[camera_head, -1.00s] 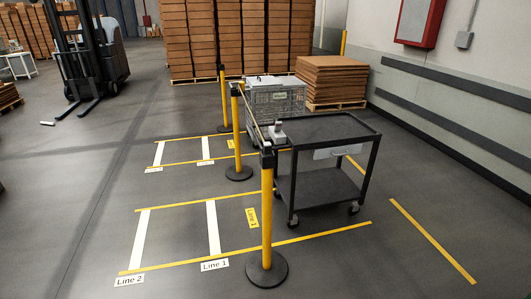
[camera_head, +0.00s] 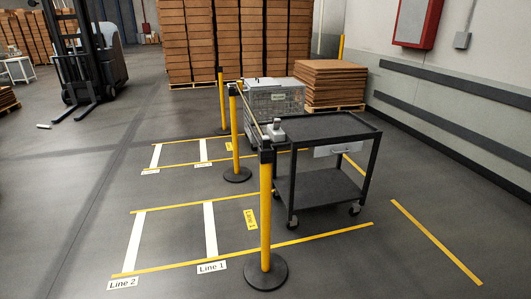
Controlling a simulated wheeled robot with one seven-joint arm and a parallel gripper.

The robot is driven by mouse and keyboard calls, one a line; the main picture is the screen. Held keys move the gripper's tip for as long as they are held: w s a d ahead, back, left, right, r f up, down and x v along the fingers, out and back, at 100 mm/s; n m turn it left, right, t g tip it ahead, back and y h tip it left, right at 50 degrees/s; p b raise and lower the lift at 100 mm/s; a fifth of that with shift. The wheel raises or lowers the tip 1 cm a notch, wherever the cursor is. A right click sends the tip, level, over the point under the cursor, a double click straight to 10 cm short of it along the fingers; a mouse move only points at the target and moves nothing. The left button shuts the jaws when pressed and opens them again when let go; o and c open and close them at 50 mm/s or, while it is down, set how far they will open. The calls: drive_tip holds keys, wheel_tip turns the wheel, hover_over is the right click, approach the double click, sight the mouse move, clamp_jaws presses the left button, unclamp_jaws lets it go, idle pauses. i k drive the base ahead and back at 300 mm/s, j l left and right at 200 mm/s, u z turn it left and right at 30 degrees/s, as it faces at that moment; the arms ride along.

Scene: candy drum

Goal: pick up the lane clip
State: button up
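I cannot clearly make out a lane clip. A small grey and white object (camera_head: 276,129) shows at the near left corner of the black cart (camera_head: 335,127), by the head of the nearest yellow post; it is too small to name for sure. The nearest yellow post (camera_head: 265,210) stands upright on a round black base. Two more posts, the middle one (camera_head: 235,140) and the far one (camera_head: 221,105), stand behind it in a row. A belt (camera_head: 252,114) runs between the near and middle posts. My gripper is not in view.
A grey wire crate (camera_head: 275,101) stands behind the cart. Stacked brown cardboard (camera_head: 336,81) sits on a pallet beside it. Yellow and white lines and "Line 1" (camera_head: 212,267) and "Line 2" (camera_head: 123,283) labels mark the floor. A forklift (camera_head: 90,60) stands back left. The left floor is mostly clear.

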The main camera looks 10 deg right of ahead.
sight(266, 140)
drive_tip(key=i+l, duration=0.1)
drive_tip(key=i, duration=0.45)
drive_tip(key=i+l+u, duration=0.1)
drive_tip(key=i, duration=0.45)
drive_tip(key=i+l, duration=0.15)
drive_tip(key=i, duration=0.4)
drive_tip(key=i+l, duration=0.15)
drive_tip(key=i, duration=0.4)
drive_tip(key=u, duration=0.05)
